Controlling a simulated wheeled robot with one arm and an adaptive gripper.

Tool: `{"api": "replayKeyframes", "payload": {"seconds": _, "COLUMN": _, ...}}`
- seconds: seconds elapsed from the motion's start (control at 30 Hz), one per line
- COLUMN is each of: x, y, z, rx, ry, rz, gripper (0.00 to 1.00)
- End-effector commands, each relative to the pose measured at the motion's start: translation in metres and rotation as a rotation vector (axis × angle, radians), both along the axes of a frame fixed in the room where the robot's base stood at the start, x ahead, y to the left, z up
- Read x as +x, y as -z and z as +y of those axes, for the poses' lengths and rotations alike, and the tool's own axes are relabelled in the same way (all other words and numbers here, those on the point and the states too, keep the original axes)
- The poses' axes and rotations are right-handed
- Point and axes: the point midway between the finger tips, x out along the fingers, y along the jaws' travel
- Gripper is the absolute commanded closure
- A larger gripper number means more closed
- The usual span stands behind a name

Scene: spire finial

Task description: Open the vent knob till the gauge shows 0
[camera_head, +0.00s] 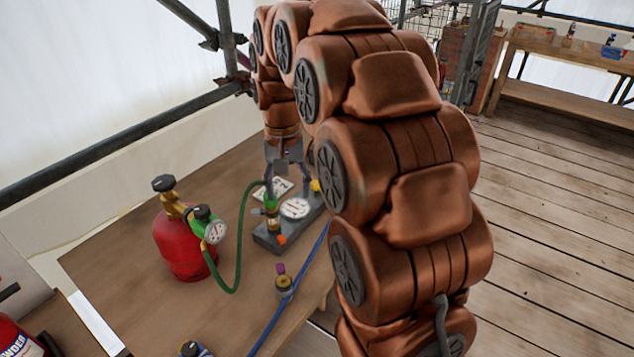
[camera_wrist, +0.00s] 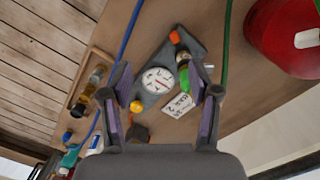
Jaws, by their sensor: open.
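A grey manifold block (camera_head: 266,240) lies on the table and also shows in the wrist view (camera_wrist: 192,48). It carries a white round gauge (camera_head: 295,208), also in the wrist view (camera_wrist: 158,80); I cannot read its needle surely. A yellow knob (camera_head: 315,186) is at one end, also in the wrist view (camera_wrist: 136,107). An orange knob (camera_head: 281,240) is at the other end, also in the wrist view (camera_wrist: 174,38). I cannot tell which knob is the vent. My gripper (camera_head: 285,172) points down over the block, open and empty; its fingers flank the gauge in the wrist view (camera_wrist: 160,78).
A red cylinder (camera_head: 183,248) with brass valve and regulator gauge (camera_head: 215,232) stands left of the block. A green hose (camera_head: 239,250) joins them. A printed card (camera_wrist: 180,105) lies beside the block.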

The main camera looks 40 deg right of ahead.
Motion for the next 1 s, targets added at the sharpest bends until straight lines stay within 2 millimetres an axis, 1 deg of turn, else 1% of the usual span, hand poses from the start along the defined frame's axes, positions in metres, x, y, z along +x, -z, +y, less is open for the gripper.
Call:
{"api": "replayKeyframes", "payload": {"seconds": 0.03, "x": 0.015, "y": 0.006, "z": -0.013, "rx": -0.002, "ry": 0.035, "rz": -0.003, "gripper": 0.39}}
{"api": "replayKeyframes", "payload": {"seconds": 0.2, "x": 0.055, "y": 0.017, "z": -0.052, "rx": -0.009, "ry": 0.145, "rz": -0.017, "gripper": 0.39}}
{"api": "replayKeyframes", "payload": {"seconds": 0.27, "x": 0.068, "y": 0.022, "z": -0.067, "rx": -0.012, "ry": 0.182, "rz": -0.022, "gripper": 0.39}}
{"api": "replayKeyframes", "payload": {"seconds": 0.4, "x": 0.095, "y": 0.036, "z": -0.103, "rx": -0.019, "ry": 0.273, "rz": -0.036, "gripper": 0.39}}
{"api": "replayKeyframes", "payload": {"seconds": 0.5, "x": 0.111, "y": 0.047, "z": -0.127, "rx": -0.025, "ry": 0.330, "rz": -0.044, "gripper": 0.39}}
{"api": "replayKeyframes", "payload": {"seconds": 0.6, "x": 0.122, "y": 0.055, "z": -0.146, "rx": -0.028, "ry": 0.375, "rz": -0.049, "gripper": 0.39}}
{"api": "replayKeyframes", "payload": {"seconds": 0.73, "x": 0.129, "y": 0.062, "z": -0.163, "rx": -0.032, "ry": 0.415, "rz": -0.056, "gripper": 0.39}}
{"api": "replayKeyframes", "payload": {"seconds": 0.83, "x": 0.132, "y": 0.065, "z": -0.169, "rx": -0.034, "ry": 0.429, "rz": -0.058, "gripper": 0.39}}
{"api": "replayKeyframes", "payload": {"seconds": 1.0, "x": 0.133, "y": 0.074, "z": -0.170, "rx": -0.034, "ry": 0.434, "rz": -0.057, "gripper": 0.39}}
